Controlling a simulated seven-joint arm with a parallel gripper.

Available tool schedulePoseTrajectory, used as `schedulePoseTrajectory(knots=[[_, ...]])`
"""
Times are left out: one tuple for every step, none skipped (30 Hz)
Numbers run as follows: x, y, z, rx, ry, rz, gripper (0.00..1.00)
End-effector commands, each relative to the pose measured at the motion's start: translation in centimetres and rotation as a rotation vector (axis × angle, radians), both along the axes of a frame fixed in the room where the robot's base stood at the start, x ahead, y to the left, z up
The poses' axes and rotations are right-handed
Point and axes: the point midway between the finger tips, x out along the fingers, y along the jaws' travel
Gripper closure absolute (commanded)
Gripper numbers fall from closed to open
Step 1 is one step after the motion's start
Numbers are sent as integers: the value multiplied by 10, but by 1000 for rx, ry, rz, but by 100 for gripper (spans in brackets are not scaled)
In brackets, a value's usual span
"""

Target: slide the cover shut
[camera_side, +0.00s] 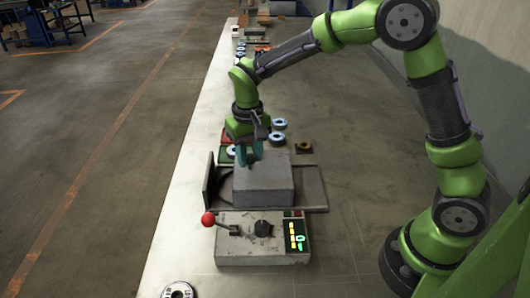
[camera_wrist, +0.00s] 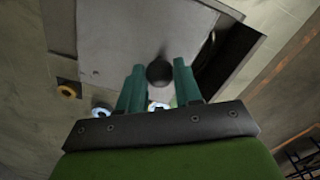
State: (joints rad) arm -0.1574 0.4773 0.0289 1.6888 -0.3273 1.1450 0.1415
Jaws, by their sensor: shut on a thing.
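The cover (camera_side: 264,187) is a grey block-like lid on the machine's base frame (camera_side: 314,188). A dark, partly uncovered opening (camera_side: 223,186) shows to its left. In the wrist view the cover (camera_wrist: 115,38) is a pale plate with a dark round knob (camera_wrist: 160,73), and the dark opening (camera_wrist: 232,62) lies to its right. My gripper (camera_side: 248,160) is at the cover's far left part. Its teal fingers, also in the wrist view (camera_wrist: 160,82), stand on either side of the knob and are shut on it. The fingers hide part of the knob's sides.
In front is a control box (camera_side: 262,240) with a red-knobbed lever (camera_side: 208,219). Discs (camera_side: 279,123) lie behind the machine, and another disc (camera_side: 178,290) lies at the front.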

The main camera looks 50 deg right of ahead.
Motion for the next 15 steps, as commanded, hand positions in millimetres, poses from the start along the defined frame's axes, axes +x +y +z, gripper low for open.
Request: schedulePoseTrajectory(knots=[[4, 3, 1, 1, -4, 2, 83], [5, 5, 1, 1, -5, 2, 83], [7, 7, 1, 1, -5, 2, 83], [9, 8, 1, 0, -4, 2, 83], [10, 10, 1, 0, -4, 2, 83], [12, 11, 1, 0, -4, 2, 83], [14, 13, 1, 0, -4, 2, 83], [15, 14, 1, 0, -5, 2, 83], [17, 16, 1, 0, -5, 2, 83], [19, 18, 1, 0, -5, 2, 83], [20, 19, 1, 0, -5, 2, 83], [22, 21, 1, 0, -5, 1, 83], [24, 23, 1, 0, -5, 1, 83], [25, 25, 1, 0, -5, 1, 83], [27, 26, 1, 0, -5, 1, 83]])
